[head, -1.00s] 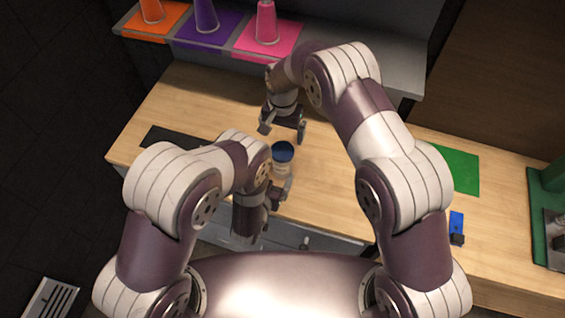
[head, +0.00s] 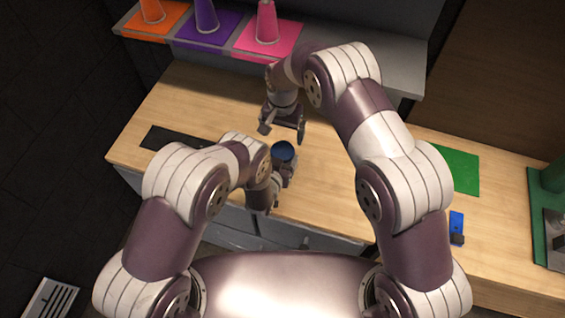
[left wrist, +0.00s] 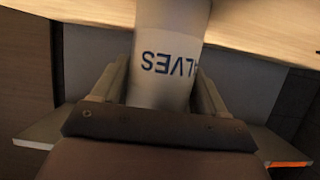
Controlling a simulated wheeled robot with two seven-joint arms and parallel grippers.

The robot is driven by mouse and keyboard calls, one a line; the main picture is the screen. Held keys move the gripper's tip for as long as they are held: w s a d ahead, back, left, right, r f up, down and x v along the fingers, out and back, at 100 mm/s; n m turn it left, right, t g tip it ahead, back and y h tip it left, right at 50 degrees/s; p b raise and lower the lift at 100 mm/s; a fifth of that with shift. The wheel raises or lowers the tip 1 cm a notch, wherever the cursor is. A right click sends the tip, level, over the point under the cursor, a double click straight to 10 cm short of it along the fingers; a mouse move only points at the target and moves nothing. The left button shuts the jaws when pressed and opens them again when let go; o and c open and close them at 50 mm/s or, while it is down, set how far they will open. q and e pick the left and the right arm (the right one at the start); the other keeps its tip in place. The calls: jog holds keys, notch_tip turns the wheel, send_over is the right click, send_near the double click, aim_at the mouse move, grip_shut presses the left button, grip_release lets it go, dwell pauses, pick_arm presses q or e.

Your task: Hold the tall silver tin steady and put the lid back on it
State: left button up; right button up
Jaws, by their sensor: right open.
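The tall tin (head: 283,151) stands near the front edge of the table. In the head view its round top looks dark blue, and I cannot tell whether this is a lid or the open mouth. In the left wrist view its pale side (left wrist: 165,75) shows upside-down blue letters. My left gripper (left wrist: 160,95) has one finger on each side of the tin, very close to it; whether they press on it is unclear. My right gripper (head: 283,130) is open behind the tin, above the table, with nothing visible in it. I see no separate lid.
A dark mat (head: 172,138) lies left on the wooden table (head: 335,190). A green mat (head: 457,170) and a small blue object (head: 456,222) lie right. Orange, purple and pink cones (head: 266,25) stand on a shelf behind. Table around the tin is clear.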

aim_at(283, 150)
pick_arm(q)
jog(key=c, duration=1)
grip_shut()
pick_arm(e)
jog(key=shift+f, duration=0.2)
jog(key=shift+w, duration=0.15)
jog(key=shift+r, duration=0.2)
jog(key=shift+f, duration=0.15)
notch_tip(283, 150, down, 8)
jog(key=shift+r, duration=0.1)
